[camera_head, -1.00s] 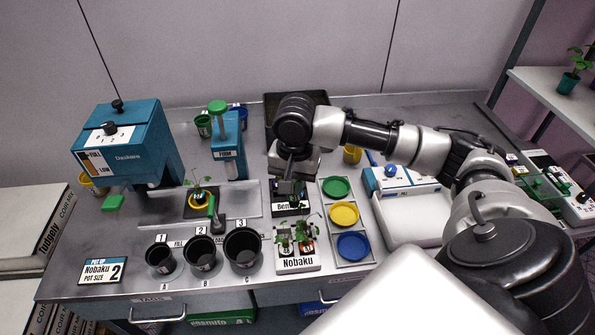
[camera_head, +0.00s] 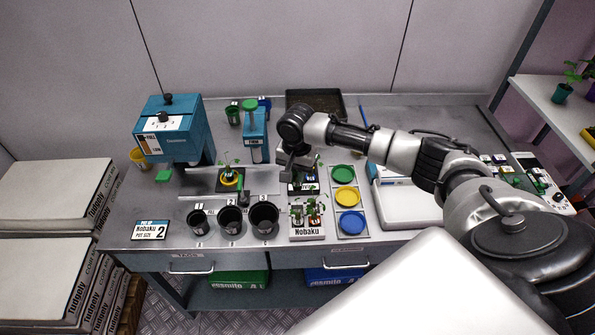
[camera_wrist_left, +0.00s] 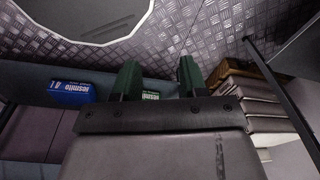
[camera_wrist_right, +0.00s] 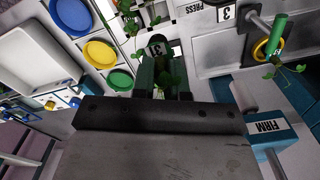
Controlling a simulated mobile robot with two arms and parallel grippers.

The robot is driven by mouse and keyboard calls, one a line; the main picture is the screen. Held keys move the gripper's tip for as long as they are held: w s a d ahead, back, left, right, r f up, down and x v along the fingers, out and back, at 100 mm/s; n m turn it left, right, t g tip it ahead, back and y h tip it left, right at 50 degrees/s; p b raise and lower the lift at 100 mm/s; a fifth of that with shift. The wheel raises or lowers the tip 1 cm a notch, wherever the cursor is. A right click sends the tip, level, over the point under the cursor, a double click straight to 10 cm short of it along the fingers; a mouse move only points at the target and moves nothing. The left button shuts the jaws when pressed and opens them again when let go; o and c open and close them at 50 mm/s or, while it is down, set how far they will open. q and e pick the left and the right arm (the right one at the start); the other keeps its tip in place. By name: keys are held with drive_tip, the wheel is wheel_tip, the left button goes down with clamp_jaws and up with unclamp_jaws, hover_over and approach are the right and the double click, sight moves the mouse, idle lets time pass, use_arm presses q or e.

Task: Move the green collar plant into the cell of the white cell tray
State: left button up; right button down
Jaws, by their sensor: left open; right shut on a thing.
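My right gripper (camera_head: 289,170) is low over the bench, by the rear small labelled tray (camera_head: 303,190). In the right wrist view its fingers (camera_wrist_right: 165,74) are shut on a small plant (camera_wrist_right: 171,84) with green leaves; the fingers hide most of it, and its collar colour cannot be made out. The white tray labelled Nobaku (camera_head: 307,232) stands in front and holds small plants. Which tray has the free cell, and whether the held plant touches anything, cannot be told. My left gripper (camera_wrist_left: 158,76) is open and empty, below the bench and outside the head view.
Green, yellow and blue dishes (camera_head: 346,197) lie on the right. A blue press (camera_head: 254,133) and blue dispenser (camera_head: 173,133) stand behind on the left.

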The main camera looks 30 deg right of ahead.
sight(297, 189)
drive_tip(key=shift+f+b, duration=0.6)
drive_tip(key=shift+f, duration=0.2)
drive_tip(key=shift+s+f+b, duration=0.1)
drive_tip(key=shift+f+b, duration=0.6)
drive_tip(key=shift+b, duration=0.35)
wheel_tip(297, 189, down, 2)
drive_tip(key=b, duration=0.3)
drive_tip(key=shift+f, duration=1.05)
drive_tip(key=shift+f+b, duration=0.7)
drive_tip(key=shift+f, duration=1.6)
drive_tip(key=c, duration=1.1)
unclamp_jaws()
